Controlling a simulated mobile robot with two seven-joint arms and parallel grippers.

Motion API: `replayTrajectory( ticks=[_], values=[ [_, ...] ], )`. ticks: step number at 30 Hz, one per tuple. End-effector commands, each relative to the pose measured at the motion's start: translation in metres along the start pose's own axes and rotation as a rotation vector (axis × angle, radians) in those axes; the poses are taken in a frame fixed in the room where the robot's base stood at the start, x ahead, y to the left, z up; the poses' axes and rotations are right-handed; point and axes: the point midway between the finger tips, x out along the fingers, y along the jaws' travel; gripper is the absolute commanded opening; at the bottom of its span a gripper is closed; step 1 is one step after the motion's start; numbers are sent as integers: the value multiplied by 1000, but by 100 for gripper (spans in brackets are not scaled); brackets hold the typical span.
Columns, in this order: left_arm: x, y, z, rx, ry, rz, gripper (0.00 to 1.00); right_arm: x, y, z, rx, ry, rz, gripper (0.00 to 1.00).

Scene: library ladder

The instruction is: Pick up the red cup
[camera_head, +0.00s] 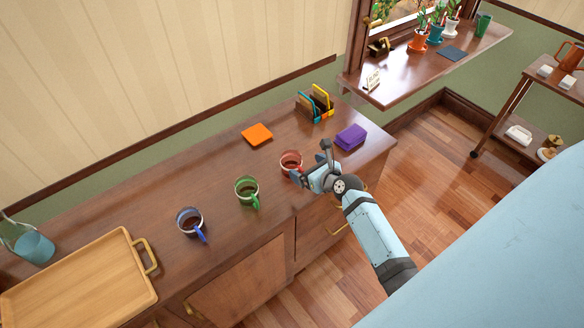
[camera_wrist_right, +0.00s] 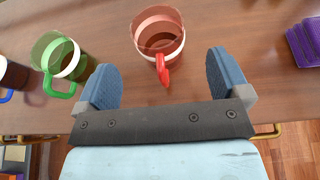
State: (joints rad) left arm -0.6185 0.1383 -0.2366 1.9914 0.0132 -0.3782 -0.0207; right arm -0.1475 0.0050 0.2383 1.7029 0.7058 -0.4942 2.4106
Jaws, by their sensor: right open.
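The red cup (camera_head: 291,161) stands upright on the wooden counter (camera_head: 222,169), right of the green cup. In the right wrist view the red cup (camera_wrist_right: 157,32) has a white band and its handle (camera_wrist_right: 162,70) points toward my gripper. My right gripper (camera_head: 311,172) is at the cup's right side in the head view, partly covering it. In the wrist view the gripper's blue fingers (camera_wrist_right: 163,78) are spread apart and empty, with the handle's lower end between them. My left gripper is not in view.
A green cup (camera_head: 246,191) and a blue cup (camera_head: 190,223) stand to the left, beside a wooden tray (camera_head: 85,285). An orange pad (camera_head: 257,134), a purple stack (camera_head: 351,137) and a colourful rack (camera_head: 315,103) lie behind. The counter between the orange pad and tray is clear.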

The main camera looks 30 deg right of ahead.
Motion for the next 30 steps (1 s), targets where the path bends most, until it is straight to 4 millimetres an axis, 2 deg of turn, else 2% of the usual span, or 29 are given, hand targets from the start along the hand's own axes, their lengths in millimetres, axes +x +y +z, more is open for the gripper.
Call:
replayTrajectory(
  ticks=[5,15,23,26,30],
  values=[
    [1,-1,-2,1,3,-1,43,12,1,0,-1,1,1,94],
    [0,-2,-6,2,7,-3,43,56,2,0,-2,1,0,94],
    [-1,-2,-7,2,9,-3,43,60,2,0,-2,1,0,94],
    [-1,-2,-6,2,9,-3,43,60,2,0,-2,1,0,76],
    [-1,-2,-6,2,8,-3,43,60,2,0,-2,1,0,44]
  ],
)
